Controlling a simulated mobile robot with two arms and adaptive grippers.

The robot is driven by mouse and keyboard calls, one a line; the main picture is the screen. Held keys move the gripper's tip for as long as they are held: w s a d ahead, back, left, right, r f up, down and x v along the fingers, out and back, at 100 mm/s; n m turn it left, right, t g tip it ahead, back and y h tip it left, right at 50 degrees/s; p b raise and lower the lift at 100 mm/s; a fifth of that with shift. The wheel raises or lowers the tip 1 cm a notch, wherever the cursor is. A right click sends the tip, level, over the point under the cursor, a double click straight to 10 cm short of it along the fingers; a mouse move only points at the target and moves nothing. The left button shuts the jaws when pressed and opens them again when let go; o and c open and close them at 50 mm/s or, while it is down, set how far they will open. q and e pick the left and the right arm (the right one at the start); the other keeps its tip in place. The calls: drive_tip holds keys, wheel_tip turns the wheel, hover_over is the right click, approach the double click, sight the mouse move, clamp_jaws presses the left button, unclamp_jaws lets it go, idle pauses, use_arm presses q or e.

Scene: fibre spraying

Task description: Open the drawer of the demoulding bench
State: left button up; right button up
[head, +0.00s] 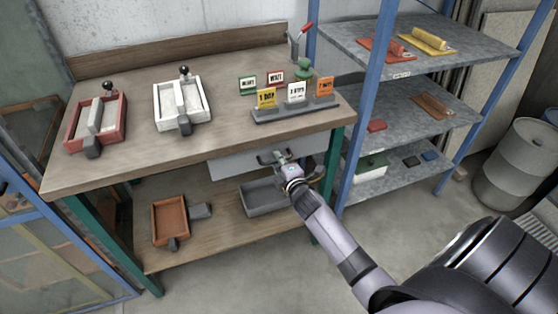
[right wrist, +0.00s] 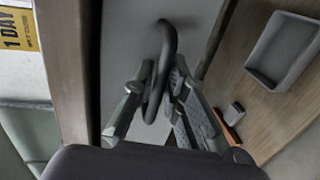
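The demoulding bench (head: 222,122) is a wooden table with green legs. Its drawer (head: 232,165) has a plain grey front just below the tabletop edge, with no open gap visible. The drawer's dark loop handle (right wrist: 168,42) shows in the right wrist view against the grey front (right wrist: 125,45). My right gripper (head: 272,157) is at the drawer front. In the right wrist view my right gripper (right wrist: 163,75) has its fingers drawn in on both sides of the handle, appearing to pinch it. My left gripper is not in view.
On the bench stand a red mould (head: 80,133), a white mould (head: 200,118) and a sign rack (head: 300,113). A grey tray (head: 262,200) and a brown tray (head: 170,218) sit on the lower shelf. A blue-framed rack (head: 372,90) stands close on the right.

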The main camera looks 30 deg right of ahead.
clamp_jaws()
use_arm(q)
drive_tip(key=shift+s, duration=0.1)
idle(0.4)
